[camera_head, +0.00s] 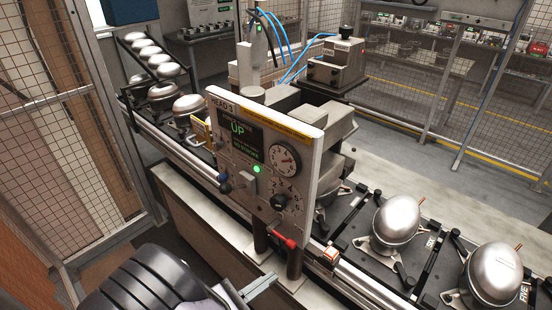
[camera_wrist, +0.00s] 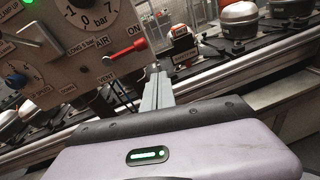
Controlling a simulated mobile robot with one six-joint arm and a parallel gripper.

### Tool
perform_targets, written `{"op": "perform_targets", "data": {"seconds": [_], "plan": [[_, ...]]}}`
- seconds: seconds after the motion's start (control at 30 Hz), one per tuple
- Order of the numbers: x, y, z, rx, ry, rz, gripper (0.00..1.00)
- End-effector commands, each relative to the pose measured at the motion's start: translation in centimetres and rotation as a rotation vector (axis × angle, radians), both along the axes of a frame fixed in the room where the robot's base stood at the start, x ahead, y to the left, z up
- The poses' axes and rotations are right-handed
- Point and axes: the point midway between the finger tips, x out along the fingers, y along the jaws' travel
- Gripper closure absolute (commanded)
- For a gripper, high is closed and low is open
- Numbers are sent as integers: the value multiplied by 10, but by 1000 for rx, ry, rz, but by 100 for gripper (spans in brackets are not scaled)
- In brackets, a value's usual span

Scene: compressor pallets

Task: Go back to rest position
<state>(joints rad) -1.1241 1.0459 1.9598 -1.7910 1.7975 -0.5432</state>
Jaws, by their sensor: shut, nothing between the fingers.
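My gripper (camera_head: 262,284) is at the bottom of the head view, in front of and below the control panel (camera_head: 226,152). Its thin grey fingers are together and empty, and they also show in the wrist view (camera_wrist: 157,84). The panel's red-handled lever (camera_head: 290,243) is close above and right of the fingertips. In the wrist view the red lever (camera_wrist: 130,50) lies just left of and above the fingertips. I cannot tell the exact gap, but the fingers do not hold it. The display reads UP and a green lamp (camera_head: 257,169) is lit.
A conveyor (camera_head: 345,283) runs behind the panel, carrying silver compressors (camera_head: 397,220) on black pallets. A rack of compressors (camera_head: 152,60) stands at the back left. Mesh fencing (camera_head: 60,120) closes the left side and the back. Dark floor shows between fence and conveyor.

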Motion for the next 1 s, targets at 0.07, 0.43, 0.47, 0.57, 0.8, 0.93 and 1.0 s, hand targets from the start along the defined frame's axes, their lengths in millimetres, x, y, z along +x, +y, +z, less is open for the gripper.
{"op": "perform_targets", "data": {"seconds": [0.07,0.43,0.47,0.57,0.8,0.93,1.0], "plan": [[2,-43,18,173,-19,-229,100],[-109,-159,61,1518,-465,-1470,100],[-112,-157,65,1634,-526,-1530,100],[-117,-152,79,1964,-712,-1664,100],[-116,-149,103,2298,-907,-1737,100],[-116,-148,105,2301,-905,-1737,100],[-116,-148,105,2300,-904,-1737,100]]}}
